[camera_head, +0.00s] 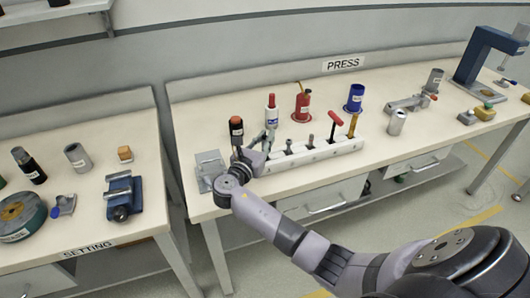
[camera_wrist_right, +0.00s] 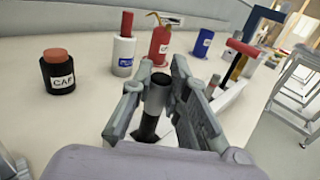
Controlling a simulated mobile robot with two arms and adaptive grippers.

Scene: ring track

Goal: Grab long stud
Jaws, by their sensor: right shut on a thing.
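My right gripper (camera_head: 264,138) is at the left end of the white rack (camera_head: 330,153) on the press table. In the right wrist view my right gripper (camera_wrist_right: 159,76) has its two fingers closed around a grey stud (camera_wrist_right: 156,98) with a round head and a darker lower part. It stands about upright; its lower end is partly hidden, so I cannot tell if it is clear of the rack. I take it for the long stud. Other grey studs (camera_head: 311,140) stand in the rack, with a red T-handle tool (camera_head: 335,119) to their right. My left gripper is out of view.
A black, orange-topped CAP container (camera_head: 236,131), a white-blue bottle (camera_head: 271,113), a red can (camera_head: 302,106) and a blue can (camera_head: 354,98) stand behind the rack. A blue press (camera_head: 485,58) stands far right.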

